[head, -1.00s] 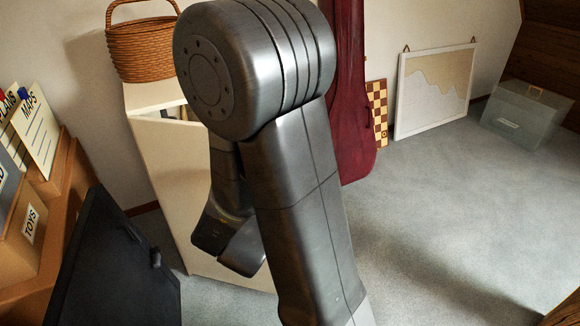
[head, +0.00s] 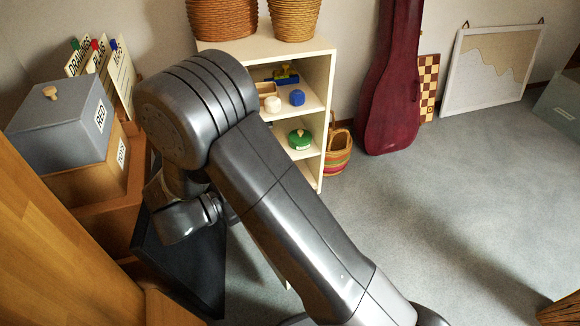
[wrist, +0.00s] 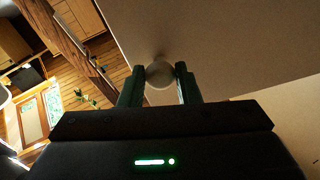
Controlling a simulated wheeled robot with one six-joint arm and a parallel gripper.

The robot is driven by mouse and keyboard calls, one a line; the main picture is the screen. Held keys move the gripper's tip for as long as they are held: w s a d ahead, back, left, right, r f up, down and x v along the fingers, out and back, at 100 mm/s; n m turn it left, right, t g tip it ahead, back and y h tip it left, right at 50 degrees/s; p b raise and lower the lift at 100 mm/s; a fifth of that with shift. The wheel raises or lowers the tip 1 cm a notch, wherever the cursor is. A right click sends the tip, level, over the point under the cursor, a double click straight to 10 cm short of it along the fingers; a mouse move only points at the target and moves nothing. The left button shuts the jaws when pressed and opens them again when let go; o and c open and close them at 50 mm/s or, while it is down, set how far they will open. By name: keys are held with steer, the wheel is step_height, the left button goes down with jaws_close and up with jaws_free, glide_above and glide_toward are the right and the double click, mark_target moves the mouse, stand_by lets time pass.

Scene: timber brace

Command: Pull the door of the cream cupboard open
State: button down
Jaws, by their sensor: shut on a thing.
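The cream cupboard (head: 262,47) stands against the wall in the head view, with its front open and its shelves showing. Its door is mostly hidden behind my arm in that view. In the wrist view the door panel (wrist: 215,40) fills the upper right, and a round pale knob (wrist: 159,82) sticks out from it. My gripper (wrist: 160,72) is shut on the knob, one finger on each side. In the head view my wrist is left of the cupboard, over a black panel; the fingertips are hidden there.
Shelves hold a blue pot (head: 297,97) and a green round container (head: 300,139). Baskets (head: 222,18) stand on top. Boxes, including a grey one (head: 62,125), and the black panel (head: 190,270) crowd the left. A red instrument case (head: 392,90) stands right; carpet there is clear.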

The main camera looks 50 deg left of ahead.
steer(key=s+a+m+h+p, duration=0.2)
steer(key=s+h+p, duration=0.1)
steer(key=s, duration=0.3)
steer(key=shift+s+a+g+p, duration=0.3)
steer(key=shift+g+p, duration=0.1)
steer(key=shift+p, duration=0.25)
steer(key=c, duration=1.1)
jaws_free()
steer(key=shift+o, duration=0.2)
steer(key=shift+r, duration=0.1)
step_height(320, 180, up, 10)
steer(key=p, duration=1)
steer(key=shift+f, duration=0.2)
